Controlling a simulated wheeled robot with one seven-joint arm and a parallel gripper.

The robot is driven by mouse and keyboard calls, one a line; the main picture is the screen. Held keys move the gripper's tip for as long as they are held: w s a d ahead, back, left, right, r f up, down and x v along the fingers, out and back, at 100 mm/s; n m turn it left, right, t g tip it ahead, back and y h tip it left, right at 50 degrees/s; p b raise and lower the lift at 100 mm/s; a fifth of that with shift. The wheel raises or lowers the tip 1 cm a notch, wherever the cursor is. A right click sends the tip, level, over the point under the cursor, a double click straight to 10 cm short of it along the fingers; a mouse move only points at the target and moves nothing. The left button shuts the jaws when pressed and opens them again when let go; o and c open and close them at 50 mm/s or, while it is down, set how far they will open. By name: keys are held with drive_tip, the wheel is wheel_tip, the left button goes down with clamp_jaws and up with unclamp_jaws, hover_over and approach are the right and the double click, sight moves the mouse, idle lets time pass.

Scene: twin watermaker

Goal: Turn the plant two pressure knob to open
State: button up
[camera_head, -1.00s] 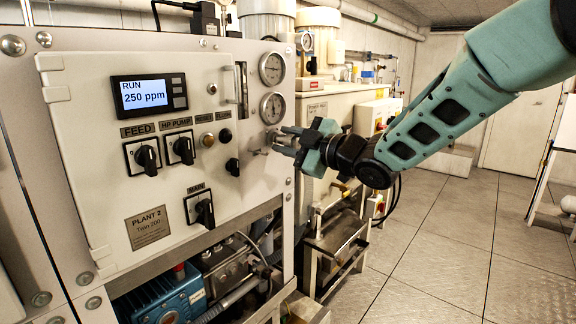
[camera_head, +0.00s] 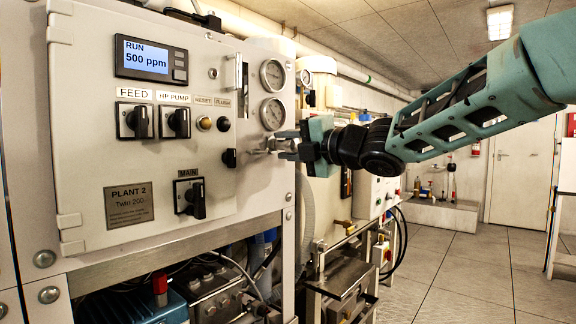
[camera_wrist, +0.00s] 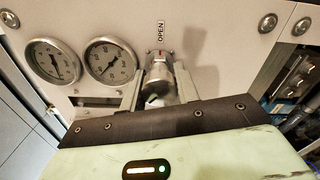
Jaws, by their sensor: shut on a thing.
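The plant two panel (camera_head: 160,60) fills the left of the head view, with the plate "PLANT 2 Twin 200" (camera_head: 129,204). The pressure knob (camera_wrist: 158,66) is a silver metal knob in the wrist view, below a sideways "OPEN" label (camera_wrist: 160,31). My gripper (camera_head: 284,146) reaches the panel's right edge from the right, just below two round gauges. In the wrist view my gripper (camera_wrist: 160,92) has one finger on each side of the knob and is shut on it. In the head view the fingers largely hide the knob.
The display (camera_head: 150,59) reads "RUN 500 ppm". The lower gauge (camera_head: 272,113) is close above my fingers. Equipment with a metal stand (camera_head: 345,275) is behind my gripper; open floor (camera_head: 450,280) lies at right.

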drive_tip(key=n+b, duration=0.4)
drive_tip(key=shift+f+n, duration=0.3)
drive_tip(key=shift+f, duration=0.05)
drive_tip(key=n+b, duration=0.4)
drive_tip(key=shift+n, duration=0.3)
drive_tip(key=n+b, duration=0.3)
drive_tip(key=n, duration=0.1)
drive_tip(key=shift+w, duration=0.1)
drive_tip(key=shift+r+n+b, duration=0.1)
drive_tip(key=shift+n+b, duration=1.2)
drive_tip(key=shift+n, duration=0.7)
drive_tip(key=o, duration=1)
drive_tip(key=shift+r, duration=0.1)
drive_tip(key=shift+d, duration=0.1)
